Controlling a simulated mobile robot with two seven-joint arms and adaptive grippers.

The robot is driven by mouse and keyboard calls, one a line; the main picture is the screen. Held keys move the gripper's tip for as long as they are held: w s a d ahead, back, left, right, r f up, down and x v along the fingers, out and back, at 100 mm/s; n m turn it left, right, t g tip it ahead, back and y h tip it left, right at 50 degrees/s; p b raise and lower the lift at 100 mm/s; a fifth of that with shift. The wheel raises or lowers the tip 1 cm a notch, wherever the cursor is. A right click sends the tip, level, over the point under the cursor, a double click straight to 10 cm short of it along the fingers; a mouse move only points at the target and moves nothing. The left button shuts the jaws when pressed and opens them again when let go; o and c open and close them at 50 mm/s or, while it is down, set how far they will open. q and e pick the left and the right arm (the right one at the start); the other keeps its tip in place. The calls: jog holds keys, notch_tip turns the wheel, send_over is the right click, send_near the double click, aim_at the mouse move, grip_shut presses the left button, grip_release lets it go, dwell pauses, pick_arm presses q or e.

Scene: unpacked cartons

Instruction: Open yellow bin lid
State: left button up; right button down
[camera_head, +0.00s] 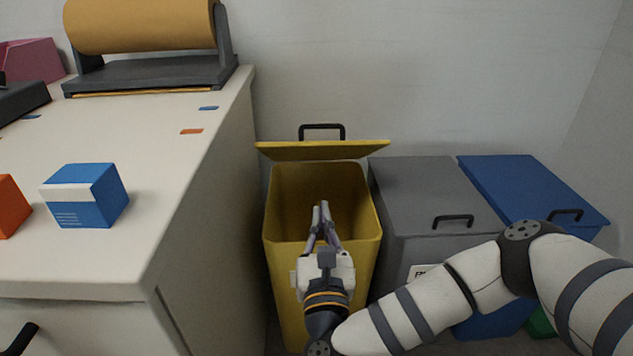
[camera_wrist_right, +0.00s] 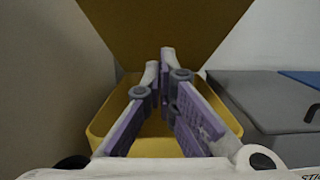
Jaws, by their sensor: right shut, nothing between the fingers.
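The yellow bin (camera_head: 280,285) stands on the floor between the counter and a grey bin. Its yellow lid (camera_head: 322,151) is raised at the back, with its black handle (camera_head: 321,128) at the top against the wall, and the bin's mouth is open. My right gripper (camera_head: 321,208) is over the front of the bin's mouth, fingers together and empty, pointing toward the back. In the right wrist view the gripper (camera_wrist_right: 165,58) shows in front of the raised lid (camera_wrist_right: 170,25) and above the bin's rim (camera_wrist_right: 104,122). My left gripper is not in view.
The grey bin (camera_head: 415,185) and a blue bin (camera_head: 530,185) stand to the right, lids shut. The counter (camera_head: 150,225) is close on the left and holds a blue box (camera_head: 85,195), an orange box (camera_head: 10,207) and a paper roll (camera_head: 140,25).

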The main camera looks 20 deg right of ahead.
aim_at(319, 146)
pick_arm(q)
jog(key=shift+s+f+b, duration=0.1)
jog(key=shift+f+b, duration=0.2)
jog(key=shift+b, duration=0.05)
pick_arm(e)
jog(key=shift+w+d+r, duration=0.45)
jog(key=shift+w+r, duration=0.3)
jog(key=shift+w, duration=0.9)
jog(key=shift+w+d+r, duration=0.45)
jog(key=shift+w+r, duration=0.35)
jog(key=shift+w, duration=0.85)
jog(key=shift+w+d+r, duration=0.45)
jog(key=shift+w+r, duration=0.3)
jog(key=shift+w, duration=0.9)
jog(key=shift+r, duration=0.1)
